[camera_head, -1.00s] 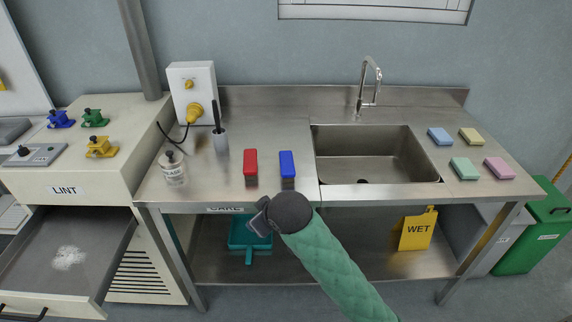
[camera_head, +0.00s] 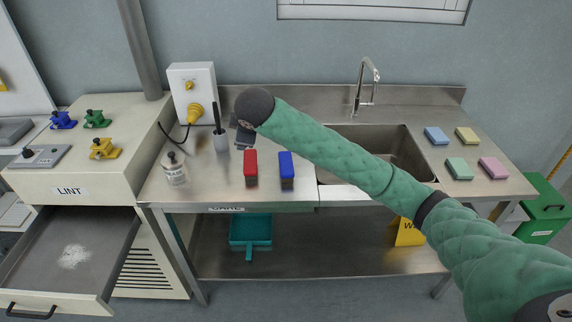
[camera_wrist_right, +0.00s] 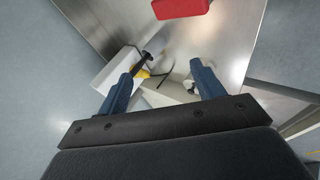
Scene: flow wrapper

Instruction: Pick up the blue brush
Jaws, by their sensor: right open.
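The blue brush is not seen in that view. My left gripper is out of view.
A labelled bottle (camera_head: 174,169) stands farther left. My right forearm crosses over the sink (camera_head: 402,170). Several sponges lie at the right. An open lint drawer (camera_head: 105,232) is at lower left.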

